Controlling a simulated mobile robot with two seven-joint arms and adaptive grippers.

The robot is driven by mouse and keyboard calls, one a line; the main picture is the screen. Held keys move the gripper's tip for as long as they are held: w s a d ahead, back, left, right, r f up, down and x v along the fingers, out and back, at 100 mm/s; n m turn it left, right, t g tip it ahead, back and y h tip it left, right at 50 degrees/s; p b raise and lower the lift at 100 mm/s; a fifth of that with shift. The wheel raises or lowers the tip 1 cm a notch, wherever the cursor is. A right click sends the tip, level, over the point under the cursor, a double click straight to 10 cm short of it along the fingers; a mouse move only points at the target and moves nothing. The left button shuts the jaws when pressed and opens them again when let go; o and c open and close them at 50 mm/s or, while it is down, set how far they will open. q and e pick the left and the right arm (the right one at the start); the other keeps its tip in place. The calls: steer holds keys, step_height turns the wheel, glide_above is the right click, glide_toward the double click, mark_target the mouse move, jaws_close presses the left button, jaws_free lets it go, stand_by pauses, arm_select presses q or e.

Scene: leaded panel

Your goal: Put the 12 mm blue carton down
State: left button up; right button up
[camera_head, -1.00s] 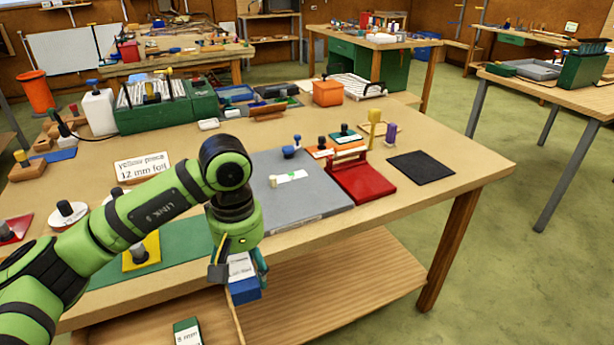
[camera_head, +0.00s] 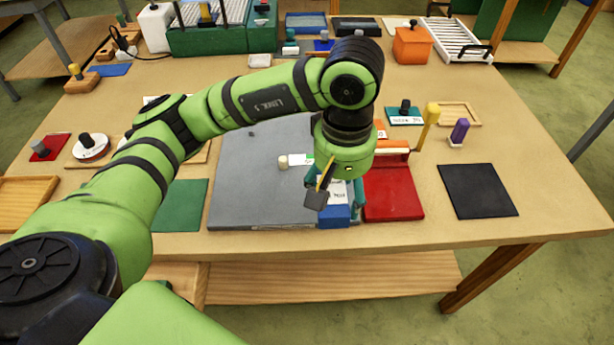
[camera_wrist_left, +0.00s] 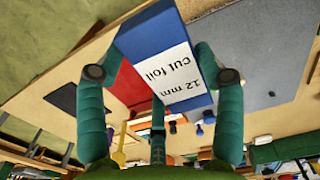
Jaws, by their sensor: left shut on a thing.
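The 12 mm blue carton (camera_head: 335,215) is blue with a white label. I cannot tell whether the carton touches the board. My right gripper is not in view.
A black mat (camera_head: 477,190) lies at the right. A yellow-handled tool (camera_head: 430,118) and a purple-handled tool (camera_head: 459,131) stand behind it. A green mat (camera_head: 181,205) lies left of the grey board. An orange box (camera_head: 412,46) stands at the back. Bare tabletop shows around the black mat.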

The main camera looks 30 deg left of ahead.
arm_select(q)
steer(key=w+a+f+p, duration=0.1)
steer(key=a+f, duration=0.1)
steer(key=a, duration=0.1)
steer(key=w+a+f, duration=0.2)
steer(key=a, duration=0.1)
steer(key=w+a+f+p, duration=0.1)
steer(key=w+a+f, duration=0.1)
steer(key=a, duration=0.1)
steer(key=shift+a+f+p, duration=0.15)
steer(key=shift+a+p, duration=0.2)
steer(key=shift+a, duration=0.05)
steer(key=shift+a+f, duration=0.15)
step_height(320, 180, down, 3)
steer(key=shift+f+p, duration=0.1)
steer(key=shift+p, duration=0.9)
steer(key=shift+w+f, duration=0.1)
steer(key=shift+f, duration=0.35)
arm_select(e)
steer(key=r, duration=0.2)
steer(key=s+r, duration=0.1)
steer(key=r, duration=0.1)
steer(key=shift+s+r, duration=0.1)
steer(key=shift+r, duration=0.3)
